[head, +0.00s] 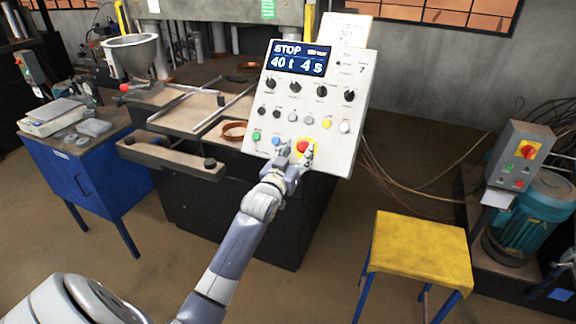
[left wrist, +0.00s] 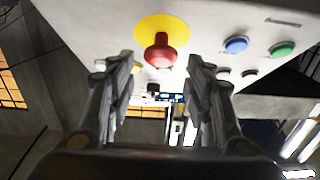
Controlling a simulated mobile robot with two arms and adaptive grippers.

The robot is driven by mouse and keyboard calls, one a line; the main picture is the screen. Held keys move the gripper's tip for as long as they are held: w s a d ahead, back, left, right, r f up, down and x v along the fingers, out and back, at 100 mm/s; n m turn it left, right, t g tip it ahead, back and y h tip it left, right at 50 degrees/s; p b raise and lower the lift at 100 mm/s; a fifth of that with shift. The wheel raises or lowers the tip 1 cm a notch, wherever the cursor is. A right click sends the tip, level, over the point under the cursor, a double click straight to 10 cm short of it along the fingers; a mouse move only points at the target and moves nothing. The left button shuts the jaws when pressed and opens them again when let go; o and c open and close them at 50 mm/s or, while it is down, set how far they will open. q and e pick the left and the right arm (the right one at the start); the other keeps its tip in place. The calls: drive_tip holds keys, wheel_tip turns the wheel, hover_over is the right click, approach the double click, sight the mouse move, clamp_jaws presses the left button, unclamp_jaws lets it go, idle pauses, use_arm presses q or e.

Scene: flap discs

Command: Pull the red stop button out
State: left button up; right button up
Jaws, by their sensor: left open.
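The red stop button (head: 302,146) sits on a yellow round plate low on the white control panel (head: 350,100). In the left wrist view the red button (left wrist: 160,52) stands out from its yellow plate (left wrist: 186,27), ahead of and between the fingers. My left gripper (head: 294,156) is at the panel's lower part, right at the button in the head view. In the left wrist view the gripper (left wrist: 164,80) is open, with a finger on each side and nothing held. Whether a finger touches the button I cannot tell. My right gripper is not in view.
Blue (head: 256,136), green, yellow and white buttons and black knobs surround the stop button. The panel display (head: 299,58) reads STOP. A yellow stool (head: 420,246) stands right of the panel. A grey box with another red button (head: 528,151) stands far right.

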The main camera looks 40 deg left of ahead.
use_arm(q)
drive_tip(key=v, duration=0.9)
drive_tip(key=shift+s, duration=0.35)
drive_tip(key=s+d+f+m+g+h+b, duration=0.1)
drive_tip(key=s+d+f+g, duration=0.15)
drive_tip(key=f, duration=1.15)
drive_tip(key=s+d+f+g+h+b, duration=0.1)
drive_tip(key=s+d+f+g, duration=0.2)
drive_tip(key=f, duration=1.1)
drive_tip(key=s+d+f+m+g+h+b, duration=0.1)
drive_tip(key=s+d+f+g+b, duration=0.2)
drive_tip(key=f, duration=1.1)
drive_tip(key=s+d+f+m+g+h, duration=0.1)
drive_tip(key=s+d+f+g, duration=0.1)
drive_tip(key=s+f, duration=0.7)
drive_tip(key=s+d+f+m+g, duration=0.1)
drive_tip(key=s+d+f+g, duration=0.15)
drive_tip(key=s+f, duration=0.65)
drive_tip(key=s+d+f+g, duration=0.1)
drive_tip(key=s+f, duration=0.2)
drive_tip(key=s, duration=0.4)
drive_tip(key=s+d+f+g+b, duration=0.1)
drive_tip(key=s+f, duration=0.2)
drive_tip(key=s, duration=0.4)
drive_tip(key=s+d+f+m+g, duration=0.1)
drive_tip(key=s+f, duration=0.2)
drive_tip(key=s, duration=0.5)
drive_tip(key=shift+d+f+b, duration=0.2)
drive_tip(key=shift+f+b, duration=0.15)
drive_tip(key=shift+b, duration=0.05)
